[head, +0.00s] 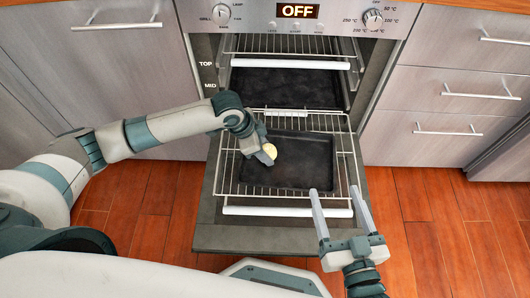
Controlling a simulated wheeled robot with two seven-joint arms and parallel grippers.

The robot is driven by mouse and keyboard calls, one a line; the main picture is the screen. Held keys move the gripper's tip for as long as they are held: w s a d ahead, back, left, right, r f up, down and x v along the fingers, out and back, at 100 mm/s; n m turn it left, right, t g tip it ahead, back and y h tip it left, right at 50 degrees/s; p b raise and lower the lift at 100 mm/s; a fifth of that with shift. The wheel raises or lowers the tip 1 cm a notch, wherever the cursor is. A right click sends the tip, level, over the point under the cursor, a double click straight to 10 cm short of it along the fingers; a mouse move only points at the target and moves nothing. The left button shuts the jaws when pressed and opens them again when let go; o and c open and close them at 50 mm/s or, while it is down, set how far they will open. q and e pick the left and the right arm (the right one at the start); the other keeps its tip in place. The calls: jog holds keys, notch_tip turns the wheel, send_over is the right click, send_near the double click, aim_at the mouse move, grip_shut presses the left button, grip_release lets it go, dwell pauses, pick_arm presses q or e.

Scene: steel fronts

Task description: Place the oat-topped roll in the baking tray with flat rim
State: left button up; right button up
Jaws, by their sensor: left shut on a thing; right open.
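The oat-topped roll (270,149) is a small pale, round thing at the tip of my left gripper (266,156). My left gripper is shut on the roll, over the left part of a dark baking tray (305,170). I cannot tell whether the roll touches the tray. The tray lies on a pulled-out wire rack above the lowered oven door; its rim looks flat. My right gripper (337,200) is open and empty, with its two long fingers near the front right corner of the rack.
A second dark tray (285,88) sits on a rack further back inside the oven. The oven door (250,238) is open and low. Steel drawers (450,92) and cabinets flank the oven. The oven display reads OFF. Wooden floor is clear at both sides.

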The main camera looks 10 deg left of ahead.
pick_arm(q)
jog(key=shift+f, duration=0.6)
pick_arm(e)
jog(key=shift+a+r+t, duration=0.1)
jog(key=shift+r+t, duration=0.3)
jog(key=shift+r, duration=0.2)
pick_arm(q)
jog(key=shift+f, duration=0.15)
jog(key=o, duration=0.8)
pick_arm(e)
jog(key=shift+f, duration=0.1)
pick_arm(q)
jog(key=shift+r, duration=0.3)
jog(key=shift+s+a+r, duration=0.1)
jog(key=shift+a+r, duration=0.05)
jog(key=shift+r, duration=0.15)
jog(key=shift+p+v, duration=1.3)
jog(key=shift+v, duration=4.2)
pick_arm(e)
notch_tip(320, 180, down, 9)
jog(key=s+d+g+h, duration=0.1)
jog(key=s+d+g, duration=0.1)
jog(key=g, duration=0.3)
jog(key=shift+s+d+r+g+h, duration=0.2)
jog(key=shift+s+d+g+h, duration=0.1)
jog(key=shift+s+d+g, duration=0.15)
